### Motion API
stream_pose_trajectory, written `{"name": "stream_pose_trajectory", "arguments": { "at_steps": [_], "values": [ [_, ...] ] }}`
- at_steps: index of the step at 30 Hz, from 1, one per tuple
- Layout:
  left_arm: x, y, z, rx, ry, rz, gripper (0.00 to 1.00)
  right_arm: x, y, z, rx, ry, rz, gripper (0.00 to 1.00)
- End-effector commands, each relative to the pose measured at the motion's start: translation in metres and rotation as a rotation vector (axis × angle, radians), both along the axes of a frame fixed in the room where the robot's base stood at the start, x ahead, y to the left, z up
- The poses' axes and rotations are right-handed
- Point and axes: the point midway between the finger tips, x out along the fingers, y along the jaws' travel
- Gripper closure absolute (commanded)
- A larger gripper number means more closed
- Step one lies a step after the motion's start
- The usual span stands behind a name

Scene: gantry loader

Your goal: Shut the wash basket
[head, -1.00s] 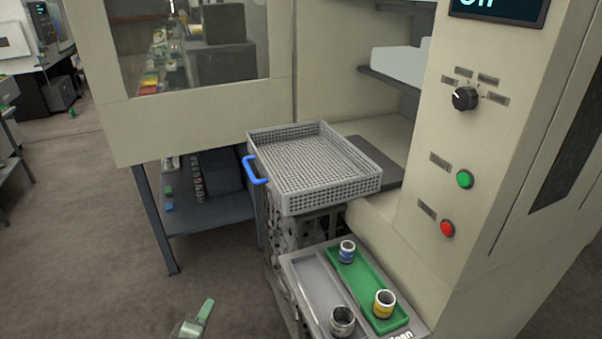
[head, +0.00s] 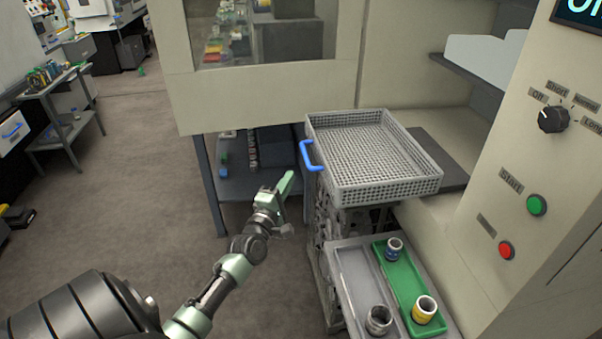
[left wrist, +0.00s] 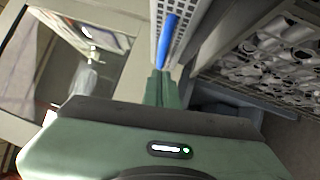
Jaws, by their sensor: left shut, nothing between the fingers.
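The wash basket (head: 372,160) is a grey mesh tray with a blue handle (head: 309,155) on its left side. It sticks out of the machine's opening, above a tray of cups. My left gripper (head: 287,184) is shut and empty, just left of the basket and a little below the handle, apart from it in the head view. In the left wrist view the closed green fingers (left wrist: 161,88) point toward the blue handle (left wrist: 168,40) and the basket's mesh side (left wrist: 190,22). Whether they touch the handle is unclear there. My right gripper is not in view.
A grey tray (head: 352,262) and a green tray (head: 413,285) hold several small cups below the basket. The machine's panel has a dial (head: 553,119), a green button (head: 537,205) and a red button (head: 506,250). Open floor lies to the left.

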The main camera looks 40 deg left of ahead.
Motion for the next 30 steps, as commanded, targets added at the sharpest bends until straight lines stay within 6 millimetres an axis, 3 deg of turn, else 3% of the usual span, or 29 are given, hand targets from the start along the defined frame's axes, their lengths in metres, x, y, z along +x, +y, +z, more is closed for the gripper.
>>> {"name": "stream_pose_trajectory", "arguments": {
  "at_steps": [1, 6, 23, 30],
  "values": [
    [0.009, -0.007, 0.006, -0.005, -0.002, -0.002, 1.0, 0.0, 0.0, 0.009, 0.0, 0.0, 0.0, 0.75],
    [0.025, -0.016, 0.007, -0.003, 0.0, -0.001, 1.0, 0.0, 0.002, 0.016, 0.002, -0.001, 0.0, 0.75],
    [0.032, -0.022, 0.005, -0.002, 0.0, -0.001, 1.0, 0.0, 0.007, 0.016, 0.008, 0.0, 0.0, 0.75],
    [0.056, -0.042, 0.006, -0.005, -0.004, -0.002, 1.0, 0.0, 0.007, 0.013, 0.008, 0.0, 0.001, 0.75]
  ]
}}
